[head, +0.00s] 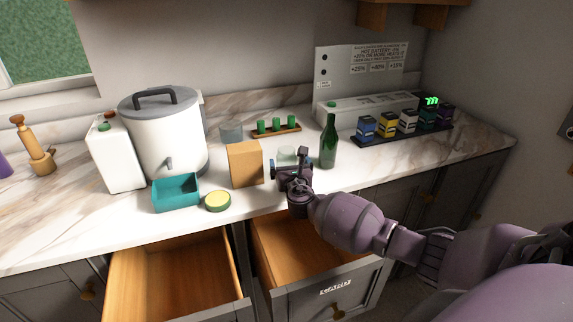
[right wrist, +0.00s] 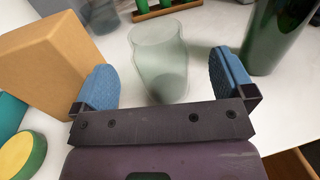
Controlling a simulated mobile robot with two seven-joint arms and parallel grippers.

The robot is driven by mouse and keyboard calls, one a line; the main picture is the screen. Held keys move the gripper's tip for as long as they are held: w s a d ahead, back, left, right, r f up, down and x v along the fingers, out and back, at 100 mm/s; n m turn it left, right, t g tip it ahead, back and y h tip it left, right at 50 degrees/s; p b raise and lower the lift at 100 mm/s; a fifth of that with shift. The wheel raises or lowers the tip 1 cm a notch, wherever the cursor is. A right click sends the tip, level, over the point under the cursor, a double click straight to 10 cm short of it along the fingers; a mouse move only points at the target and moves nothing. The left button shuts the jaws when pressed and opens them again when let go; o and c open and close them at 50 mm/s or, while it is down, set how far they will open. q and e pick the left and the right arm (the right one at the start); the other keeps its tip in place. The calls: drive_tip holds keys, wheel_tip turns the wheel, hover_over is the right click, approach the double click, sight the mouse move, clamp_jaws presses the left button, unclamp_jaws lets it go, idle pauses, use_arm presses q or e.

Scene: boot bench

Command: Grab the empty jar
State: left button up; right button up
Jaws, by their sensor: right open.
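The empty jar (right wrist: 158,65) is clear, pale greenish glass and stands on the white marble counter. In the right wrist view it is upright between and slightly beyond the blue finger pads of my right gripper (right wrist: 175,85), which is open with a gap on both sides. In the head view the jar (head: 287,155) shows partly behind my right gripper (head: 291,167). My left gripper is not in view.
A cardboard box (head: 245,164) stands close left of the jar and a green bottle (head: 328,142) close right. A teal bin (head: 176,193) and a round yellow-green tin (head: 217,201) sit further left. Two open drawers (head: 310,247) jut out below the counter.

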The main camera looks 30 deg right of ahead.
drive_tip(key=shift+f+b+x, duration=0.15)
drive_tip(key=shift+b+x, duration=0.05)
drive_tip(key=shift+x, duration=1)
drive_tip(key=shift+f+b+x, duration=0.15)
drive_tip(key=shift+f+x, duration=0.05)
drive_tip(key=shift+x, duration=1)
drive_tip(key=shift+a, duration=0.1)
drive_tip(key=shift+c, duration=0.3)
drive_tip(key=c, duration=1)
drive_tip(key=shift+r, duration=0.1)
drive_tip(key=shift+c, duration=0.2)
